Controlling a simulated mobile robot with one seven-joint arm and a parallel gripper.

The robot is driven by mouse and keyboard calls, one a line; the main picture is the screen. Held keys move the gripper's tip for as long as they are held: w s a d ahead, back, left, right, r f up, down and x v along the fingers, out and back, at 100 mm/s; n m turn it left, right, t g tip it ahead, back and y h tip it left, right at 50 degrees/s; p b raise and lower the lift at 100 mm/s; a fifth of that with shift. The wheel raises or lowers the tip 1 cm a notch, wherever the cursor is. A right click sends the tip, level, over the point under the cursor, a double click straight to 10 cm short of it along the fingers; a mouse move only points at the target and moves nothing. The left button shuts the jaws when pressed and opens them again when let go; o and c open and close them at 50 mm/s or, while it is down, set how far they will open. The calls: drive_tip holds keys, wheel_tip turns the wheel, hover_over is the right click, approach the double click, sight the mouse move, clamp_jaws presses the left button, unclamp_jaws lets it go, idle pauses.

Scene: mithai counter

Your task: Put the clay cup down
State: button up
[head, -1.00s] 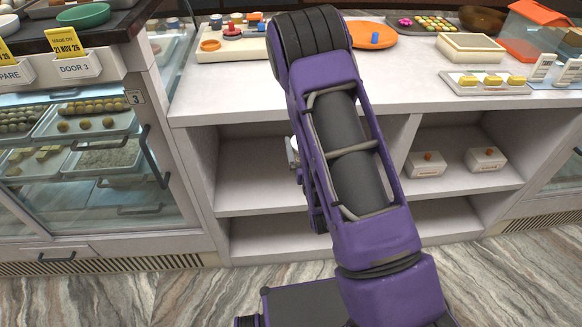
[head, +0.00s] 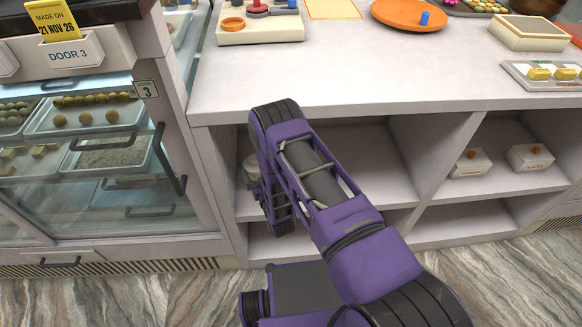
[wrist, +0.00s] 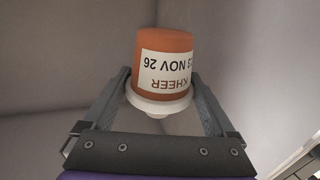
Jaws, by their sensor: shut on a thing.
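The clay cup (wrist: 165,45) is orange-brown, with a white label reading KHEER and a date ending in NOV 26, and a white lid (wrist: 158,106). The label is upside down in the wrist view, with the lid side toward my gripper's base. My gripper (wrist: 160,76) has one finger on each side of the cup and is shut on it. Plain grey surfaces surround the cup, and I cannot tell whether it touches one.
The white counter top (head: 300,80) overhangs the shelves. An upright divider (head: 440,150) separates the left bay from the right one, which holds two white boxes (head: 468,163) (head: 528,157). The glass display case (head: 90,150) with its door handle stands close on the left.

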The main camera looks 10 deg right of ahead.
wheel_tip(320, 180, down, 8)
drive_tip(key=shift+f+b, duration=0.1)
drive_tip(key=shift+b, duration=0.7)
drive_tip(key=shift+f, duration=0.1)
drive_tip(key=o, duration=1.2)
drive_tip(key=shift+s+f, duration=0.1)
